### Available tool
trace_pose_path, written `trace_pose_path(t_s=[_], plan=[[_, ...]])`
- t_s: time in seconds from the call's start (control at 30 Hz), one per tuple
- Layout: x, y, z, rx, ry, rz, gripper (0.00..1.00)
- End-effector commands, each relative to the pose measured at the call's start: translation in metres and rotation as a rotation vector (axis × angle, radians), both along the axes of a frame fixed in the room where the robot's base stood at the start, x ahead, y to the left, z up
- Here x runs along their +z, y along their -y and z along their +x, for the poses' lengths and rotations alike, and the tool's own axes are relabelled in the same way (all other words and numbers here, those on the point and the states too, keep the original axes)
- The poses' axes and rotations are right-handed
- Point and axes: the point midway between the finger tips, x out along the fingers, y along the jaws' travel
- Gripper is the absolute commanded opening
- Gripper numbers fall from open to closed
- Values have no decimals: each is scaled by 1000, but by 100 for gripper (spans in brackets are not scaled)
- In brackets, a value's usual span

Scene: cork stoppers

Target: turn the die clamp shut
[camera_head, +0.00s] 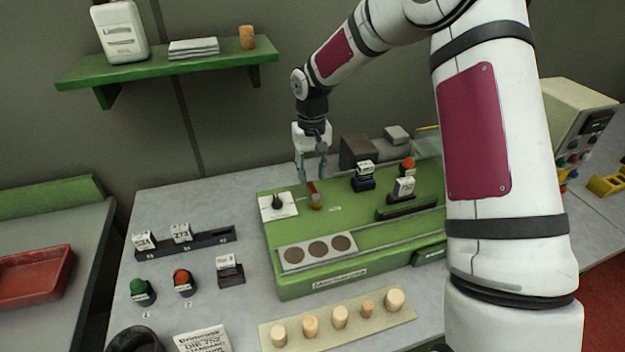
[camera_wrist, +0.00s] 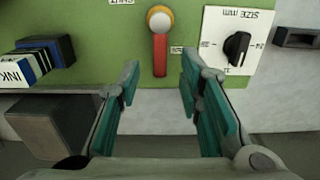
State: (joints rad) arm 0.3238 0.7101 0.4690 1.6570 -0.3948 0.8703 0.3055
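The clamp appears to be a red lever (camera_head: 312,188) with a round orange-and-white hub on the green machine top. In the wrist view the lever (camera_wrist: 160,52) runs from the hub straight down the picture. My gripper (camera_head: 311,178) is over the machine at the lever, pointing down. In the wrist view my gripper (camera_wrist: 160,78) is open, with teal-padded fingers either side of the lever's free end. Nothing shows between the pads except the lever tip beyond them. I cannot tell whether either finger touches it.
A black size knob (camera_wrist: 237,45) on a white plate (camera_head: 281,208) sits close beside the lever. Ink blocks (camera_wrist: 45,52) stand on the other side. A plate with three dark discs (camera_head: 318,249) and a strip of several corks (camera_head: 338,322) lie nearer the front.

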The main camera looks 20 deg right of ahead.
Motion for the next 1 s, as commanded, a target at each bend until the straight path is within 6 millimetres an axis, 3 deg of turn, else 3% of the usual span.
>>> trace_pose_path(t_s=[0.2, 0.57, 0.6, 0.73, 1.0], plan=[[-24, 0, -1, 0, -2, 0, 33], [-30, 0, 0, 0, 1, -1, 33], [-30, 0, 0, 0, 1, -1, 31], [-30, 0, 0, 0, 1, -1, 2], [-30, 0, 0, -4, 1, -1, 0]])
